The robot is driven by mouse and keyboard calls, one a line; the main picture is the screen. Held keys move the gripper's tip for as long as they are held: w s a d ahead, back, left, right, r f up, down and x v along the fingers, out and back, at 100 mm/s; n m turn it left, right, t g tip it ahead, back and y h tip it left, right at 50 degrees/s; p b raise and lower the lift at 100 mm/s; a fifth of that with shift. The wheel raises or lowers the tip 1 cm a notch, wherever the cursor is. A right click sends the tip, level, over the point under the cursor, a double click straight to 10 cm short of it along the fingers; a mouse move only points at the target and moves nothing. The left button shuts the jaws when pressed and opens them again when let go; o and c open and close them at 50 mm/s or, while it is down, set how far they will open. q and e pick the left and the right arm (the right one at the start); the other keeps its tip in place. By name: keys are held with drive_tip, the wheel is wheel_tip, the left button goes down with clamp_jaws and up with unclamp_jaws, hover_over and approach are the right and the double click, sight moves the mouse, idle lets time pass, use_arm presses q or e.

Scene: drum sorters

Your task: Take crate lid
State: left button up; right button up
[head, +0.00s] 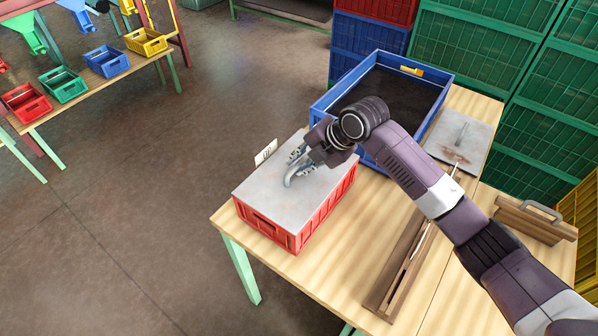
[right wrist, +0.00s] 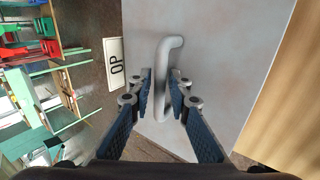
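A flat grey lid (head: 262,187) lies on a red crate (head: 272,232) at the left end of the wooden table. It has a bent grey bar handle (head: 289,180), which also shows in the right wrist view (right wrist: 161,70). My right gripper (head: 301,160) is over the lid, its fingers on either side of the handle. In the right wrist view the fingers (right wrist: 160,88) are apart, with the bar between them and narrow gaps beside it. The lid's right part is partly hidden by my right arm in the head view. My left gripper is not in view.
A blue crate (head: 323,105) with dark contents stands behind the red one. A second grey plate with a handle (head: 478,138) lies right of it. A wooden channel (head: 385,290) and a handled wooden block (head: 530,222) lie nearer. A white "OP" card (head: 265,152) stands behind the lid.

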clamp_jaws()
drive_tip(key=shift+r, duration=0.15)
